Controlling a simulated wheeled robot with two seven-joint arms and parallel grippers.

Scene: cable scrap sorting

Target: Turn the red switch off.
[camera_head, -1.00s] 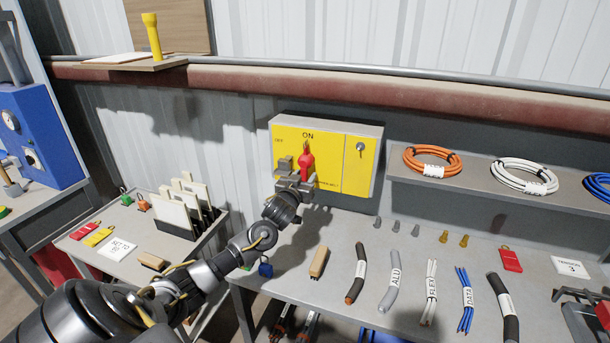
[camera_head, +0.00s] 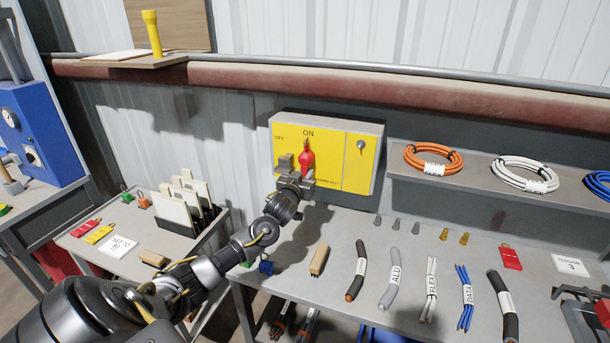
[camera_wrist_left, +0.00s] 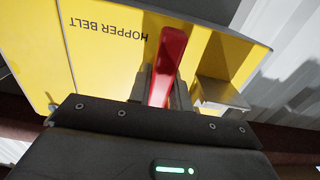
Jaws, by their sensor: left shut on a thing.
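The red switch (camera_head: 308,157) is a rotary handle on the front of a yellow panel box (camera_head: 347,165) on the wall. Its handle points up toward the word ON; the OFF label is at the upper left of the panel. My left gripper (camera_head: 296,180) is at the panel, shut on the lower part of the red handle. In the left wrist view, the red handle (camera_wrist_left: 168,65) rises from between the jaws, and the yellow panel (camera_wrist_left: 100,50) reads HOPPER BELT upside down. The fingertips are partly hidden behind the gripper body. My right gripper is not in view.
A grey block (camera_head: 285,164) sticks out of the panel just left of the switch, close to my gripper. A key lock (camera_head: 361,148) is at the panel's right. Below, the bench (camera_head: 340,225) holds cable pieces. A shelf with cable coils (camera_head: 432,160) is at the right.

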